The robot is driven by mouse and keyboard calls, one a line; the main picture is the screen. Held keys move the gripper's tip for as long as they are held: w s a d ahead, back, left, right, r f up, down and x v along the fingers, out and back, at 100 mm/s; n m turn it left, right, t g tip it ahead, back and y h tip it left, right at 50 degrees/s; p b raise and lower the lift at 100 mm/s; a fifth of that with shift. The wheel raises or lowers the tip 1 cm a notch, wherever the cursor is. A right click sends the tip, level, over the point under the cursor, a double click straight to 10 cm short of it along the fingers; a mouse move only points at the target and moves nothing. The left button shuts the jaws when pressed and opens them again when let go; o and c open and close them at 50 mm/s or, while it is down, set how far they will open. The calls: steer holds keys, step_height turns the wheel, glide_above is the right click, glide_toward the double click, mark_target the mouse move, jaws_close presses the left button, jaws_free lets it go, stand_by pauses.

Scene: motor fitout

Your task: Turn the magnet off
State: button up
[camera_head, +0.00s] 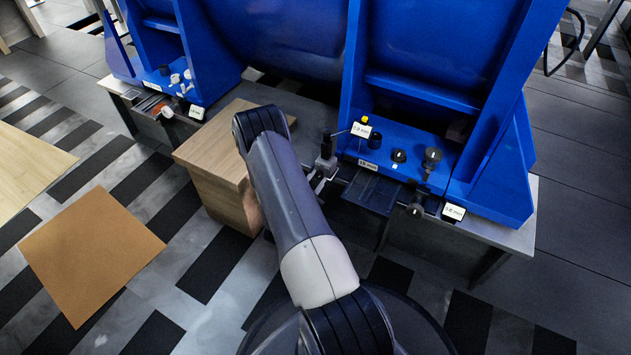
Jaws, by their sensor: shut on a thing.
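A small grey and black upright piece (326,150), which looks like the magnetic base, stands at the left edge of the right blue motor foot. My arm comes from below and hides part of the grip. Which part of the piece is held, and the position of any switch, is too small to tell.
The blue motor (430,60) rises just behind. Its right foot carries black knobs (432,157) and a yellow-topped piece (364,119). A wooden block (215,160) stands left of my arm. The left foot holds several small parts. A brown sheet (90,255) lies on the open floor.

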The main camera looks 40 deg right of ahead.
steer(key=o, duration=1)
steer(key=shift+a, duration=0.1)
steer(key=p+v, duration=0.2)
steer(key=v, duration=0.8)
steer(key=shift+s+a+p, duration=0.2)
steer(key=shift+a+p, duration=0.05)
steer(key=shift+p, duration=0.05)
steer(key=shift+d+f, duration=0.1)
steer(key=b+x, duration=0.2)
steer(key=x, duration=0.8)
steer(key=shift+w+d+b, duration=0.2)
steer(key=shift+d+b, duration=0.1)
steer(key=shift+b, duration=0.05)
